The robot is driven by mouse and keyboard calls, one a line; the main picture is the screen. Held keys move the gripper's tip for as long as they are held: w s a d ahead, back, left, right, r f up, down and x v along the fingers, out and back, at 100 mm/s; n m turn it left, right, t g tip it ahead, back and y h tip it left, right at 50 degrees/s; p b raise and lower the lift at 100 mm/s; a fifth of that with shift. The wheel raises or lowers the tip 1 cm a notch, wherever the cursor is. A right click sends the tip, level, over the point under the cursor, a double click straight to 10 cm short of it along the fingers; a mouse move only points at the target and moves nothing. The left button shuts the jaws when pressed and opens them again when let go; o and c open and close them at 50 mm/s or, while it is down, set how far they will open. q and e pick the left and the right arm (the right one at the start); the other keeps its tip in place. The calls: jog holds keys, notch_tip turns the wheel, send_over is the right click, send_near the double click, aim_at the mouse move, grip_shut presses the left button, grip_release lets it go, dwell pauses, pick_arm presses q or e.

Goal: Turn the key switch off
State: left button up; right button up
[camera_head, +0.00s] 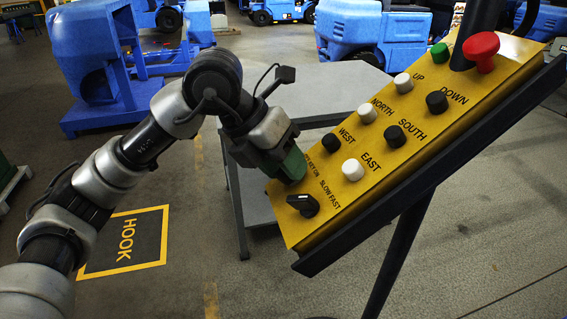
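The yellow control panel (375,178) is tilted and runs from lower left to upper right. A label reading partly "KEY ON" is at its lower left edge, with its start covered by my gripper. The key switch itself is not visible and seems hidden behind my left gripper (293,166). That gripper has green fingertips at the panel's left edge, by the key label. I cannot tell whether it touches the panel, or whether its fingers are open or closed. My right gripper is not in view.
A black SLOW/FAST selector (303,205) sits just below the gripper. A white button (353,169) and a black button (331,143) are close by. A red knob (481,50) is at the panel's top. A grey table (330,82) stands behind; blue machines are farther back.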

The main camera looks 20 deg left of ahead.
pick_arm(q)
jog(key=v, duration=1)
jog(key=shift+a+r, duration=0.25)
jog(key=shift+r, duration=0.05)
jog(key=shift+s, duration=0.1)
